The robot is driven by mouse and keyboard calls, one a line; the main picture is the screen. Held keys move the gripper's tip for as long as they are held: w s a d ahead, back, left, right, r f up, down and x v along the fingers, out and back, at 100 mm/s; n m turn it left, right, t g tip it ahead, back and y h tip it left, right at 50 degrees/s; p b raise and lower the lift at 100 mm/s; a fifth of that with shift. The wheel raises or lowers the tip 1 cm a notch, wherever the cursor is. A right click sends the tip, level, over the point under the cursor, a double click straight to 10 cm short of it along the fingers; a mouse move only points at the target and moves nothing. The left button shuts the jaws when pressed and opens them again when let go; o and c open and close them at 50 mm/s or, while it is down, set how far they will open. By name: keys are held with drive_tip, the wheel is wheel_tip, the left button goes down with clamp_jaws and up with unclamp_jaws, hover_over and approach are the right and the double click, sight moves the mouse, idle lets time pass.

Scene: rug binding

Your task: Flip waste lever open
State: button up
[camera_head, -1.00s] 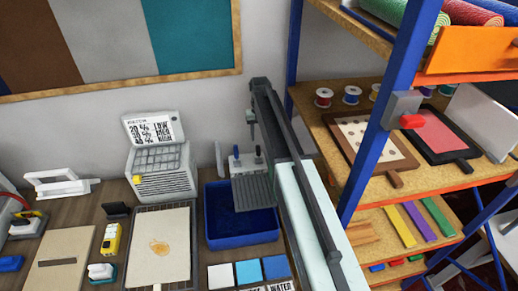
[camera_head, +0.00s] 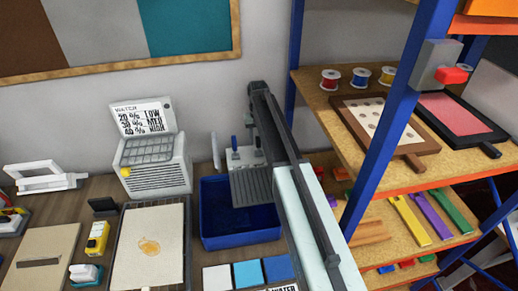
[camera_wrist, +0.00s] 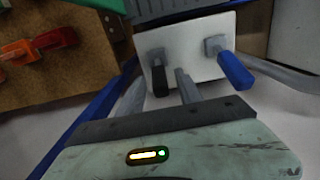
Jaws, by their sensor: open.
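A white panel (camera_wrist: 192,52) carries two levers, one with a black handle (camera_wrist: 160,78) and one with a blue handle (camera_wrist: 235,70). No label shows which one is the waste lever. In the head view the panel (camera_head: 246,156) stands behind a blue basin (camera_head: 240,238), with a blue lever (camera_head: 234,141) upright at its left side. Neither finger clearly touches a handle. My arm hides part of the panel's right side in the head view.
A grey ribbed rack (camera_head: 252,188) sits over the basin's back. A grey machine (camera_head: 153,160) stands left of it. A blue-framed shelf (camera_head: 380,140) with spools and boards stands close to my arm on the right.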

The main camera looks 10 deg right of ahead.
drive_tip(key=shift+f+b, duration=0.35)
drive_tip(key=shift+f, duration=0.6)
drive_tip(key=shift+r, duration=0.1)
clamp_jaws()
idle(0.5)
